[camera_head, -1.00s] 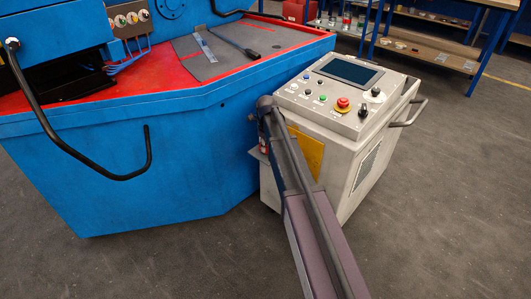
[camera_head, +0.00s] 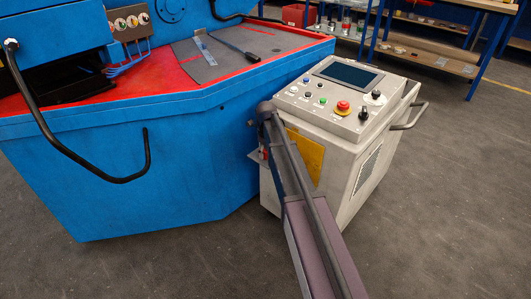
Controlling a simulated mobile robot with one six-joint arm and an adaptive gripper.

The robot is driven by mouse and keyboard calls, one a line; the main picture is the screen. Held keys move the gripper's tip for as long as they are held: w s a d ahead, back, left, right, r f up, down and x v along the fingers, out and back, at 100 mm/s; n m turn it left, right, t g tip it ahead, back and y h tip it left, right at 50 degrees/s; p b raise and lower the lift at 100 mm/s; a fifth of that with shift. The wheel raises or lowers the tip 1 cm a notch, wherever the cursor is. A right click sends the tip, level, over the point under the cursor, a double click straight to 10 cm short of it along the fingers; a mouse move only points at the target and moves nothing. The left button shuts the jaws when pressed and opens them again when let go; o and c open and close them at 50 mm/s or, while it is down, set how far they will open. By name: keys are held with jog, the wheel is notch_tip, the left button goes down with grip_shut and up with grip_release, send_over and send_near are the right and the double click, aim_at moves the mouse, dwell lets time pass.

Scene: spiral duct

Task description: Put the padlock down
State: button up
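My arm reaches up from the bottom of the view to a dark rounded joint beside the grey control console (camera_head: 345,130). Past this joint, the arm turns down behind its own link, and my gripper is mostly hidden there. I cannot make out its fingers. A small red patch (camera_head: 264,155) shows at the left edge of my arm, just above a thin grey plate (camera_head: 257,159) at the console's left side. I cannot tell whether it is the padlock or whether my gripper holds it. No padlock is clearly visible elsewhere.
The big blue machine (camera_head: 130,180) with a red-edged top stands at left, close to the console. A ruler (camera_head: 205,49) and a dark-handled tool (camera_head: 240,46) lie on its grey mat (camera_head: 190,58). A yellow panel (camera_head: 306,155) is behind my arm. Floor at right is clear.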

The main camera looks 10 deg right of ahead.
aim_at(266, 151)
jog(key=shift+r, duration=0.15)
notch_tip(266, 151, up, 12)
jog(key=p, duration=1.2)
jog(key=shift+s, duration=0.15)
dwell(0.9)
